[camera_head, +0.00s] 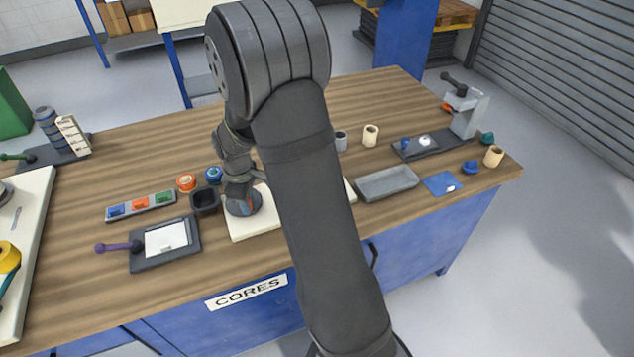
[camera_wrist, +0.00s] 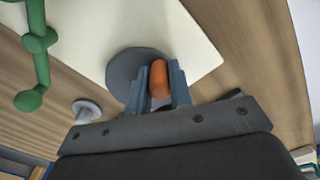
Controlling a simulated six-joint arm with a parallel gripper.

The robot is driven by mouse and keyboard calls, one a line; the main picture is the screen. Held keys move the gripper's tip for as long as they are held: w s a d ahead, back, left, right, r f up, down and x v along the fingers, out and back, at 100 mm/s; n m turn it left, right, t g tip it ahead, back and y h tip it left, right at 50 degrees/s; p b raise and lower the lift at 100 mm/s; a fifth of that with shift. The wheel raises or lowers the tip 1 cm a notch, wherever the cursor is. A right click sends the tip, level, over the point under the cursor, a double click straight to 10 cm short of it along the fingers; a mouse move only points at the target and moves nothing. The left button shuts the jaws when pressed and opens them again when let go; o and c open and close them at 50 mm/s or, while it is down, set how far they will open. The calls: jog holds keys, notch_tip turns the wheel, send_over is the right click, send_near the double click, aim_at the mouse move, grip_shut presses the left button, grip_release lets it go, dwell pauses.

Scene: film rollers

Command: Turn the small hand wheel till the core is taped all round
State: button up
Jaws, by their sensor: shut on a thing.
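In the wrist view, my gripper (camera_wrist: 160,88) is shut on an orange, rounded knob (camera_wrist: 158,78). The knob stands on a dark grey round disc (camera_wrist: 122,75), which looks like the small hand wheel, over a cream board (camera_wrist: 90,25). One blue-grey finger is on each side of the knob. In the head view, my arm's end is low over the cream board (camera_head: 248,226), and my forearm covers much of that board. I cannot make out the core or how much tape is round it.
A green handle (camera_wrist: 38,55) and a grey knob (camera_wrist: 86,110) show left in the wrist view. In the head view, a dark cup (camera_head: 205,203) and orange and blue rolls stand left of my arm's end. A grey tray (camera_head: 387,183) lies right.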

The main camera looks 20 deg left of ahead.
aim_at(257, 198)
jog(key=shift+w+r, duration=0.1)
jog(key=shift+w, duration=0.05)
jog(key=shift+w+d, duration=0.25)
jog(key=shift+w, duration=0.4)
jog(key=shift+w, duration=0.8)
jog(key=shift+w, duration=0.1)
jog(key=shift+w+a, duration=0.3)
jog(key=shift+w, duration=0.35)
